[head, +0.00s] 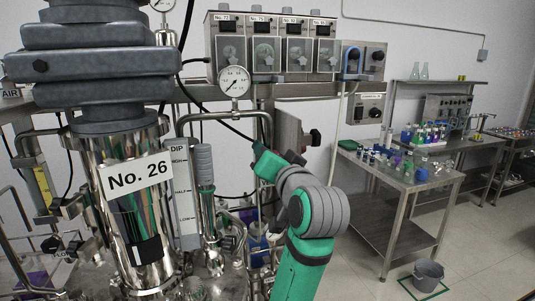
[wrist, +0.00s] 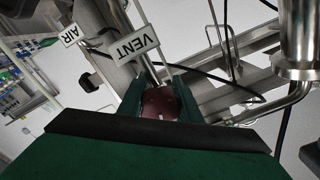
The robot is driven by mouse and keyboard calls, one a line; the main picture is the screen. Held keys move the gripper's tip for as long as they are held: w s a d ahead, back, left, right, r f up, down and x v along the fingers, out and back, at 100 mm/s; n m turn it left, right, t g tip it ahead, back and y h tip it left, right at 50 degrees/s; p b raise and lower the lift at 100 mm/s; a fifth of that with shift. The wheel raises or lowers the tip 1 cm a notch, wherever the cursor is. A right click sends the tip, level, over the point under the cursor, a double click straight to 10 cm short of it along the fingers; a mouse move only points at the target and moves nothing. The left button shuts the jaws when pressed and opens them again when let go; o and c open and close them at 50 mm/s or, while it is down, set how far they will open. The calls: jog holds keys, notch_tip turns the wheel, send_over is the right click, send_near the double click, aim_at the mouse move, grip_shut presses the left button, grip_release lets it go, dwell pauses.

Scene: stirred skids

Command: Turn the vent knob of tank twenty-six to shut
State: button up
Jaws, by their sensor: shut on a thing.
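Tank twenty-six is the shiny steel vessel (head: 135,215) with a "No. 26" label at the left of the head view. In the wrist view a dark red knob (wrist: 160,106) sits between the green fingers of my gripper (wrist: 158,96), just below a white "VENT" label (wrist: 132,45). My gripper is shut on this knob. In the head view my green arm reaches to the right side of the tank, and the knob cannot be made out there.
An "AIR" label (wrist: 46,42) hangs beside the vent label. A pressure gauge (head: 234,82) and a level scale (head: 185,200) stand close to the arm. Steel pipes and black hoses run around the gripper. A steel bench (head: 405,180) with bottles and a bucket (head: 428,275) are at right.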

dwell(0.4)
jog(key=o, duration=1)
jog(key=shift+o, duration=0.2)
jog(key=shift+s, duration=0.1)
jog(key=v, duration=1)
jog(key=shift+s, duration=0.35)
jog(key=shift+r, duration=0.1)
